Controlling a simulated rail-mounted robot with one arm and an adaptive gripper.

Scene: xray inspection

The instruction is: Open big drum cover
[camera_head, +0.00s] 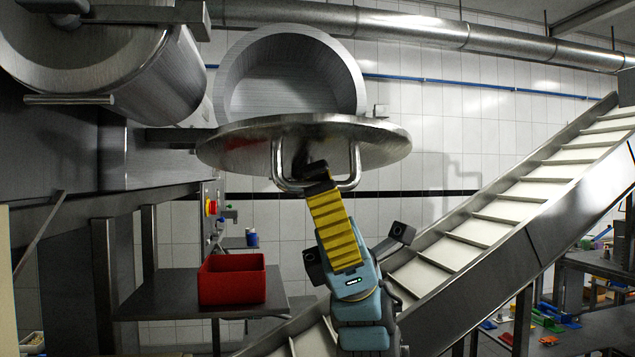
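The big drum (291,75) is a round metal vessel at the upper middle, and its open mouth and inside show. Its round metal cover (240,148) hangs tilted in front of and below the mouth, apart from most of the rim. A U-shaped handle (279,165) stands on the cover's face. My gripper (318,172) reaches up from below to the handle, with its dark fingertips between the handle's two legs. Whether the fingers are closed on the handle bar cannot be made out.
A second metal drum (165,85) with a bar handle is at the upper left. A red bin (232,281) stands on a metal table (180,297) at the lower left. A slatted conveyor (480,230) slopes up to the right behind my arm. A large pipe (410,28) runs overhead.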

